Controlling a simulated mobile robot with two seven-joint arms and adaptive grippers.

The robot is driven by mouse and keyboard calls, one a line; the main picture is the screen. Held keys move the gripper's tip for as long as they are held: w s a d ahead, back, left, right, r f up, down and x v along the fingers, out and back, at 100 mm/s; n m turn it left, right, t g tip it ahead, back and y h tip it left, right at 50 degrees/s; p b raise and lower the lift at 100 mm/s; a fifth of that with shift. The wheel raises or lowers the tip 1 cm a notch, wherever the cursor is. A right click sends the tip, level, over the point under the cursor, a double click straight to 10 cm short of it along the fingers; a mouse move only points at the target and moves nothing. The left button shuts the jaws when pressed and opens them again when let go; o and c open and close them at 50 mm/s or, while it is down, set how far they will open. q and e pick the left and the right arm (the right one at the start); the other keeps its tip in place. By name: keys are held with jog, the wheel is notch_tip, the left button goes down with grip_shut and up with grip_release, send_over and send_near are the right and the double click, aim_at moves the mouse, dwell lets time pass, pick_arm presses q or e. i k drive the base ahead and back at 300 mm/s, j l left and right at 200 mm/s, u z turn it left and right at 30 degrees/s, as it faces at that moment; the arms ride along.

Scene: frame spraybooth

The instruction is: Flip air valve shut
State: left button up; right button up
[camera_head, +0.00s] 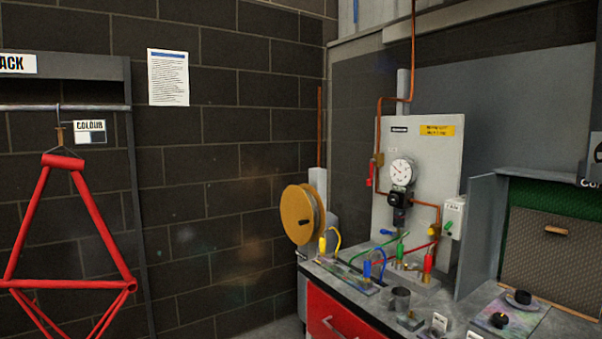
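A grey panel (430,155) on the back wall carries copper pipe (378,122), a round white gauge (402,172) and a black regulator (400,199) below it. At the panel's left edge, a brass valve body (378,159) sits on the pipe. A red lever (369,175) hangs there, pointing down, roughly in line with the vertical pipe. This looks like the air valve. A small blue part (387,232) shows lower on the panel; I cannot tell what it is. Neither of my grippers is in view.
Below the panel, a bench (345,296) holds yellow, blue, green and red hose fittings and a metal cup (401,299). A yellow reel (299,214) stands at its left. A red bicycle frame (70,283) hangs from a rack at far left.

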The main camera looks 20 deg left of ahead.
aim_at(369, 181)
jog(key=u, duration=0.4)
jog(key=i+j, duration=0.3)
jog(key=j, duration=0.2)
jog(key=i+j, duration=0.25)
jog(key=j, duration=0.25)
jog(key=i+j, duration=0.3)
jog(key=j, duration=0.25)
jog(key=i+j+u, duration=0.1)
jog(key=i+j, duration=0.15)
jog(key=j, duration=0.25)
jog(key=i+j, duration=0.3)
jog(key=j, duration=0.2)
jog(key=i+j, duration=0.3)
jog(key=j, duration=0.15)
jog(key=i+j, duration=0.3)
jog(key=j, duration=0.2)
jog(key=u, duration=0.05)
